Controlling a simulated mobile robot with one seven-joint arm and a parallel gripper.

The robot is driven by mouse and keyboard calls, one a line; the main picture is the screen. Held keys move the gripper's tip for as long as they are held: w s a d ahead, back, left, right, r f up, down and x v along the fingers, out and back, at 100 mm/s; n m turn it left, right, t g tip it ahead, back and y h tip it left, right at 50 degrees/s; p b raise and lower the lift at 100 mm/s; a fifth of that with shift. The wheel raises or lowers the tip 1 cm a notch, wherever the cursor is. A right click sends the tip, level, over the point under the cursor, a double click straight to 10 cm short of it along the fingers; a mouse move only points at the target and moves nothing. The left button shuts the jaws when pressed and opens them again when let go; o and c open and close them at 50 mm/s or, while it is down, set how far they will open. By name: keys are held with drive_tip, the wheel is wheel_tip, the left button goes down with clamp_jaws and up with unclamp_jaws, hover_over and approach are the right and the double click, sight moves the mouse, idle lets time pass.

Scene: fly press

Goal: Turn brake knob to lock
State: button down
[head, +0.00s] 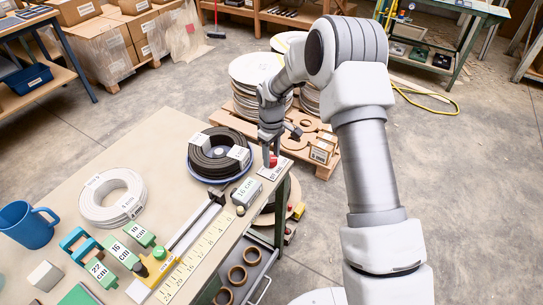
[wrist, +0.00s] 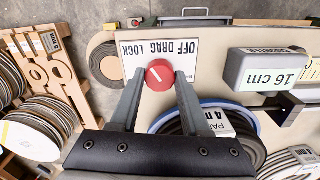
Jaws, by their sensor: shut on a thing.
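The red brake knob (wrist: 160,73) stands at the edge of a white label plate (wrist: 178,50) reading OFF, DRAG and LOCK. A short white mark on the knob's top slants toward the upper left in the wrist view. My gripper (wrist: 160,80) points down at the knob, one finger on each side, and is shut on it. In the head view the knob (head: 273,161) shows as a small red spot at my gripper (head: 268,158), by the table's far right corner. The plate (head: 275,169) lies flat beside it.
A black cable coil on a blue reel (head: 190,160) sits left of my gripper. A 16 cm block (head: 246,192) and a ruler (head: 195,255) lie nearer. Beyond the table edge, reels stand on a pallet (head: 325,165).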

sight(272, 158)
drive_tip(key=shift+n, duration=1.3)
drive_tip(key=shift+c, duration=1.9)
unclamp_jaws()
drive_tip(key=shift+r, duration=0.1)
wheel_tip(272, 158, up, 17)
drive_tip(key=p, duration=0.1)
drive_tip(key=shift+r, duration=0.15)
drive_tip(key=shift+r, duration=0.1)
